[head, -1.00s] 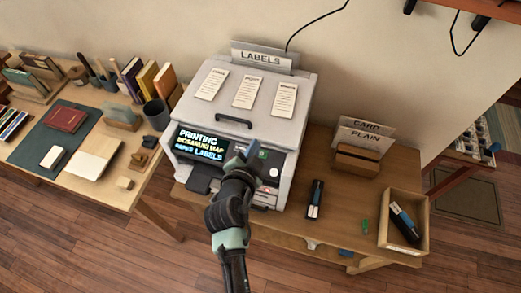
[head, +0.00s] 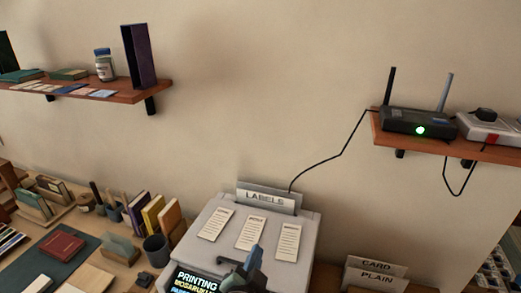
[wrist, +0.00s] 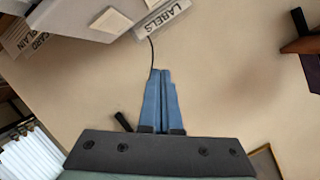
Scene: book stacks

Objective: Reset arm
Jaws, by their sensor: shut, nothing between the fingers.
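My gripper (head: 254,258) shows at the bottom of the head view, in front of the label printer (head: 208,248). In the wrist view my gripper (wrist: 161,74) has its two blue fingers together, with nothing between them. The fingers point toward the bare wall. The printer's "LABELS" sign (head: 268,198) stands at its back and also shows upside down at the top of the wrist view (wrist: 162,18). Most of my arm is below the head view's edge.
A shelf with a black router (head: 418,123) is at upper right, its cable hanging toward the printer. Another wall shelf (head: 90,90) is at upper left. Books and cups crowd the left table. A card holder (head: 376,274) stands right of the printer. The wall between the shelves is clear.

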